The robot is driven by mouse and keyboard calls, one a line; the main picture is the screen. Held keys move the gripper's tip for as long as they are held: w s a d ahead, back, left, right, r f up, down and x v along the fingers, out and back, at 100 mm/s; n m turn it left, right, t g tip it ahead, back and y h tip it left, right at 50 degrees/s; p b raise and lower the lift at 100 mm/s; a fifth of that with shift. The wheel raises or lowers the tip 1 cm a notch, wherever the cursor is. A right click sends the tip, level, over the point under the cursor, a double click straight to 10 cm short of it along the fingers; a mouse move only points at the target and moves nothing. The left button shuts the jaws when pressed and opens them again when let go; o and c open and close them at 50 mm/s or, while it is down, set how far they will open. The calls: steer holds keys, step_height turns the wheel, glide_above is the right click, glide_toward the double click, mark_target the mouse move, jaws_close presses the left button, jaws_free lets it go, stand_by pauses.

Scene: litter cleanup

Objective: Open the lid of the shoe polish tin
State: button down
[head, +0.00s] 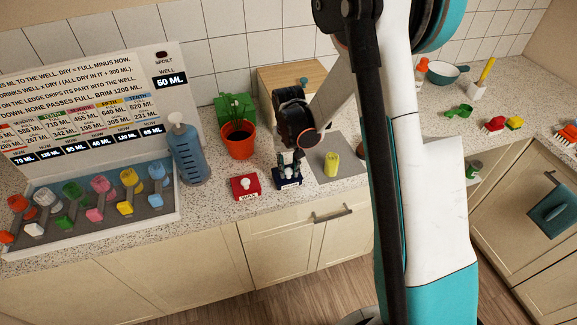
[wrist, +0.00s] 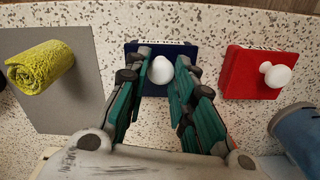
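The shoe polish tin is a dark navy square box (head: 287,180) on the counter, with pale lettering on its front too small to read. In the wrist view the navy tin (wrist: 131,60) shows a round white knob (wrist: 160,69) on its lid, and the lid looks closed. My gripper (head: 289,157) is right above the tin, pointing down. In the wrist view my gripper (wrist: 161,78) is open, its teal-padded fingers on either side of the knob with a gap between them. Whether a finger touches the knob I cannot tell. The fingers hide part of the tin.
A red WAX box (head: 245,187) with a white knob stands close to the left. A rolled yellow-green cloth (head: 332,164) lies on a grey mat (head: 350,150) to the right. A potted plant (head: 239,142) and a blue bottle (head: 188,152) stand left.

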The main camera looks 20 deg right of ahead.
steer(key=shift+w+r+g+b, duration=0.3)
steer(key=shift+w+g+b, duration=0.4)
steer(key=shift+g, duration=0.4)
steer(key=shift+w+r+g+b, duration=0.45)
steer(key=shift+w+g, duration=0.15)
steer(key=shift+g, duration=0.5)
steer(key=c, duration=1.3)
jaws_free()
steer(key=shift+d, duration=0.1)
steer(key=shift+c, duration=0.2)
steer(key=v, duration=1.2)
steer(key=shift+d+r, duration=0.1)
